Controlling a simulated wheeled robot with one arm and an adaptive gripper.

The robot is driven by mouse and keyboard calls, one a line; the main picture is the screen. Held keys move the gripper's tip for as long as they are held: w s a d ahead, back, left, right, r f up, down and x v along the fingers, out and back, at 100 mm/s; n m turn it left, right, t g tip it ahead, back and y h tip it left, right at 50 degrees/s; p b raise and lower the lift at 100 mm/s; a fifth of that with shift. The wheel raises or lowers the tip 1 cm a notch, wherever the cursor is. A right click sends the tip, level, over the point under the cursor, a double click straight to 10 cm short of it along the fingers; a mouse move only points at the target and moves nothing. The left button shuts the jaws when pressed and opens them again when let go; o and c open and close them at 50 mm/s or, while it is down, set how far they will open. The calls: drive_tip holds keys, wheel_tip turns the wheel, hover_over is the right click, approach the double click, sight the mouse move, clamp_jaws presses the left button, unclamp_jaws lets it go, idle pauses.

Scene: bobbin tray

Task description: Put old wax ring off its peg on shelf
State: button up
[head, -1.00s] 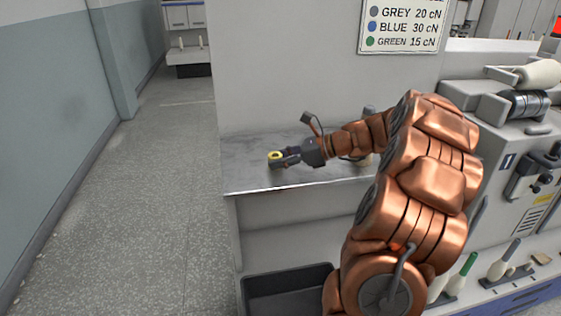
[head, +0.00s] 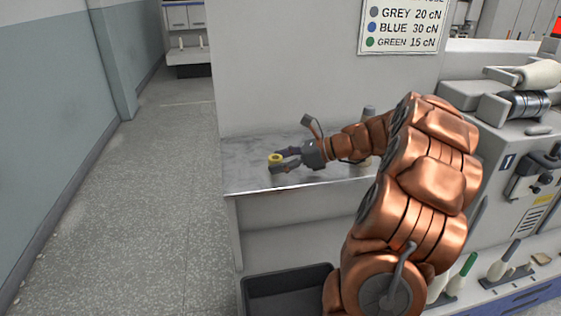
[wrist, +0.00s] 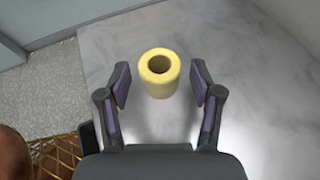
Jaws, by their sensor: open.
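The old wax ring (head: 275,157) is a small yellow ring with a dark hole. It rests on the grey metal shelf (head: 240,180), near the shelf's left end. In the wrist view the wax ring (wrist: 159,83) stands upright on its flat end, just ahead of and between my fingertips. My gripper (head: 283,159) is open around it, and the wrist view shows my gripper (wrist: 160,86) with a gap between each finger and the ring. No peg shows inside the ring's hole.
A dark open bin (head: 287,290) stands below the shelf. A sign (head: 402,27) hangs on the wall behind. A machine (head: 520,150) stands at the right. The shelf around the ring is bare, with its front and left edges close by.

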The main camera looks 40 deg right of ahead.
drive_tip(key=shift+r, duration=0.1)
drive_tip(key=shift+s+d+r, duration=0.25)
drive_tip(key=v, duration=1.1)
drive_tip(key=shift+s+p, duration=0.15)
drive_tip(key=shift+p, duration=0.25)
